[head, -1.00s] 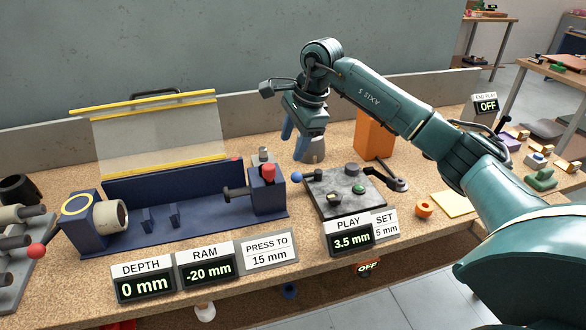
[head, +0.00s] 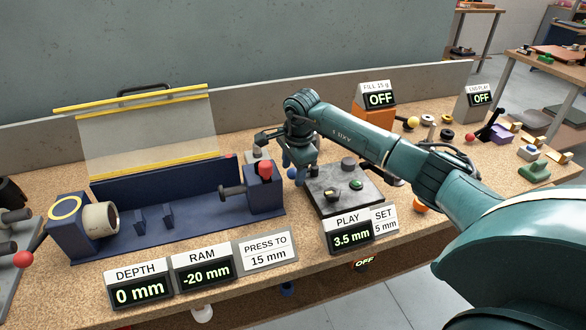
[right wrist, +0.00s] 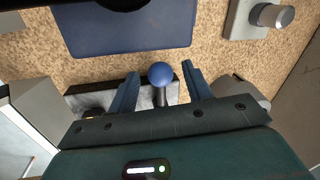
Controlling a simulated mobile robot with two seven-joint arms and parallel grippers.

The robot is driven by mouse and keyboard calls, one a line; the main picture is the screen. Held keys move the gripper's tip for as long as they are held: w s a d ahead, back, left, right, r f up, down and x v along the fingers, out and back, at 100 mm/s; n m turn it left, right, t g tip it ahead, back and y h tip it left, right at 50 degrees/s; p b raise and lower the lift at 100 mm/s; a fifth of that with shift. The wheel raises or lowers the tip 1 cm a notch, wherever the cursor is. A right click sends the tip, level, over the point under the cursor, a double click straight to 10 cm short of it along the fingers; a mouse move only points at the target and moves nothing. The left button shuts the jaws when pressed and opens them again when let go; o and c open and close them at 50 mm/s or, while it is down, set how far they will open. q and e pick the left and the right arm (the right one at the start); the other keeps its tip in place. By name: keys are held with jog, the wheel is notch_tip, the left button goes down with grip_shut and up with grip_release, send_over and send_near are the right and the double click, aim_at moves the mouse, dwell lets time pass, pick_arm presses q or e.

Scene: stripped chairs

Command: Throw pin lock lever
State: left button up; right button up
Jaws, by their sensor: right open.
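A lever with a blue ball knob (head: 291,173) sticks out at the left edge of a dark grey slab fixture (head: 340,205). In the right wrist view the blue knob (right wrist: 161,75) stands between the two blue fingers, with a gap on each side. My right gripper (head: 297,173) is open and comes down over this knob. The gripper body and arm hide part of the slab's back edge. My left gripper is not in view.
A blue press fixture (head: 180,230) with a clear yellow-edged guard (head: 150,130) stands left of the slab. PLAY (head: 352,233) and RAM (head: 206,263) displays line the bench front. An orange box (head: 375,116) stands behind my arm.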

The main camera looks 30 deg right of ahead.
jog(key=shift+f, duration=0.2)
grip_shut()
dwell(0.5)
